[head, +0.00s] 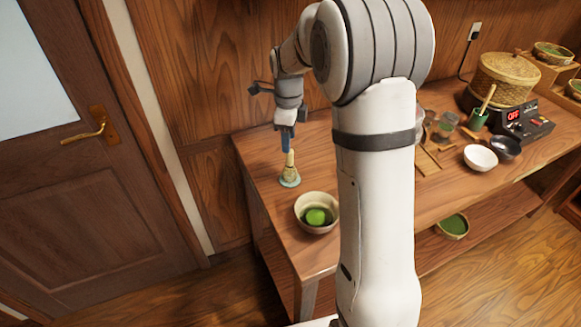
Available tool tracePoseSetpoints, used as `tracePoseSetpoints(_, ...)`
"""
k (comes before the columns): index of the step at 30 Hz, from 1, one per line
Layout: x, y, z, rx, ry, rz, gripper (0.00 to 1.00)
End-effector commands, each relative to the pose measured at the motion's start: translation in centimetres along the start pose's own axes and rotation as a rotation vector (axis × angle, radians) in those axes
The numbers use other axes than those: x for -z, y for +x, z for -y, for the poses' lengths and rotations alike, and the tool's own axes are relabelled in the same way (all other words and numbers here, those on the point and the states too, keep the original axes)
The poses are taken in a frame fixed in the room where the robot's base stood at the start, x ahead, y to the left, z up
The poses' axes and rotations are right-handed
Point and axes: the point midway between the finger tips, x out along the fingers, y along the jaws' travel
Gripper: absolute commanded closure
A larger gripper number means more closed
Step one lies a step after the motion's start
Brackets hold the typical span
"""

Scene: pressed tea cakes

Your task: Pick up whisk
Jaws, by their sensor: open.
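The whisk (290,162) stands upright on a small greenish holder (289,181) near the left end of the wooden table. Its pale handle points up. My gripper (286,147) is just above the whisk, with its blue fingers pointing down around or right at the top of the handle. The gripper is open. I cannot tell from this view whether the fingers touch the handle.
A bowl with green contents (304,222) sits in front of the whisk. A white bowl (480,157), a dark bowl (506,147) and a steamer basket (508,78) on a heater (520,122) stand to the right. A wooden wall is behind. My arm hides the table's middle.

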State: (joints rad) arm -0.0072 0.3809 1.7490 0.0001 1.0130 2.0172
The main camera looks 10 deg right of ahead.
Motion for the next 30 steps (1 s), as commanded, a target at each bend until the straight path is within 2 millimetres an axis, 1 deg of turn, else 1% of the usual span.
tracePoseSetpoints(5,0.1,2.0,0.0,-0.003,-0.002,-0.001,0.55)
tracePoseSetpoints(12,0.2,5.5,0.2,-0.002,-0.004,-0.001,0.55)
tracePoseSetpoints(15,0.2,6.1,0.2,0.001,-0.005,0.0,0.55)
tracePoseSetpoints(21,0.1,6.1,0.2,0.002,-0.006,0.001,0.55)
tracePoseSetpoints(23,0.1,6.1,0.2,0.002,-0.006,0.001,0.58)
tracePoseSetpoints(30,0.1,6.1,0.2,0.002,-0.006,0.001,0.78)
